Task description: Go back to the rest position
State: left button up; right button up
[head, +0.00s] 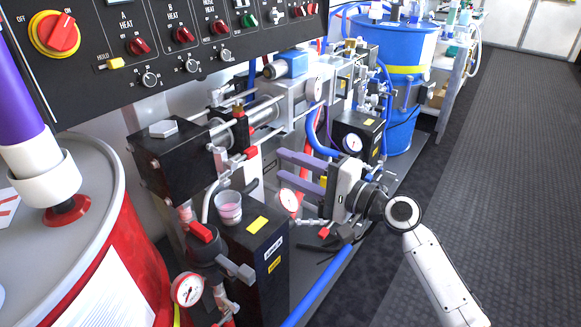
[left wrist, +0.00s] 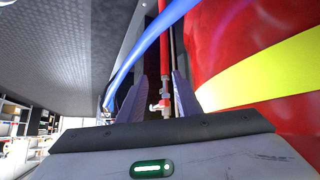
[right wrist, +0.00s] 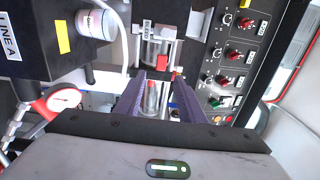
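My right gripper (head: 283,171) is in front of the foam proportioner (head: 277,108), its two purple fingers apart and pointing left. Nothing is between the fingers. In the right wrist view my right gripper (right wrist: 158,88) is open, with the proportioner's pump parts behind the gap. My left gripper is outside the head view. In the left wrist view my left gripper (left wrist: 158,85) is open, with a red pipe and small valve (left wrist: 163,104) seen between its fingers. I cannot tell how far that valve is from the fingers.
A red drum (head: 105,245) stands at the left and a blue drum (head: 397,85) at the back. A black control panel (head: 170,35) overhangs the machine. A cup (head: 229,207) sits on a black block (head: 255,262). A blue hose (head: 318,287) runs low. The dark floor (head: 505,180) at right is clear.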

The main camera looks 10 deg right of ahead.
jog(key=s+d+f+n+g+h+p, duration=0.1)
jog(key=s+f+n+h, duration=0.15)
jog(key=s+f, duration=0.5)
jog(key=s+f+n+g+h+p, duration=0.1)
jog(key=s+f+n+h+p, duration=0.3)
jog(key=f, duration=0.7)
jog(key=s+d+f+n+g+h, duration=0.1)
jog(key=s+f, duration=0.3)
jog(key=s, duration=0.5)
jog(key=s+d+f+n+g+h, duration=0.1)
jog(key=s+f, duration=0.4)
jog(key=s, duration=0.5)
jog(key=d+n, duration=0.1)
jog(key=n, duration=0.1)
jog(key=shift+s+d+n+g+h, duration=0.3)
jog(key=shift+n+h, duration=0.05)
